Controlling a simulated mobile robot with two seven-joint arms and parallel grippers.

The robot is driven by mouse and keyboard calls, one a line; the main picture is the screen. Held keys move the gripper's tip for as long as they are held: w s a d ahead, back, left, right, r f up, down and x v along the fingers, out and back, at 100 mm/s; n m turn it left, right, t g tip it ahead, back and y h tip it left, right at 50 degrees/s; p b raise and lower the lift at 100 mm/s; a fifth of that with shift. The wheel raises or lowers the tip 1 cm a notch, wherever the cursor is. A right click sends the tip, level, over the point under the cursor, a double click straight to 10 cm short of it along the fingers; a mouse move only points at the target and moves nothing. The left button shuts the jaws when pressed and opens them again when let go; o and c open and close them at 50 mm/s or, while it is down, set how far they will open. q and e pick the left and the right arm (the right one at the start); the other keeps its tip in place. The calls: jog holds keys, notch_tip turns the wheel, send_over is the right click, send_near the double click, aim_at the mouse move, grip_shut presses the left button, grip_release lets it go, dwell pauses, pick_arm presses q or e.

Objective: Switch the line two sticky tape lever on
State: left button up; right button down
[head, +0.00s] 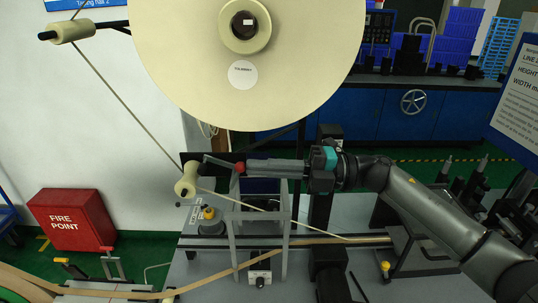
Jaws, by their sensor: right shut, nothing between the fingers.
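My right gripper (250,167) reaches in from the right, level with the knob. Its fingers are shut and empty, with the tips at the knob's right side; I cannot tell whether they touch it. My left gripper is not in view.
A grey frame (233,235) stands beneath my right gripper, with tape (110,85) running past rollers (188,182). A small control box (260,277) sits low in the middle. A sign (517,95) is at right, a red fire box (72,220) at left.

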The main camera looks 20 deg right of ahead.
jog(key=shift+w+a+r+p, duration=0.25)
jog(key=shift+a+r+p, duration=0.25)
jog(key=shift+a+r, duration=0.5)
jog(key=shift+a, duration=0.1)
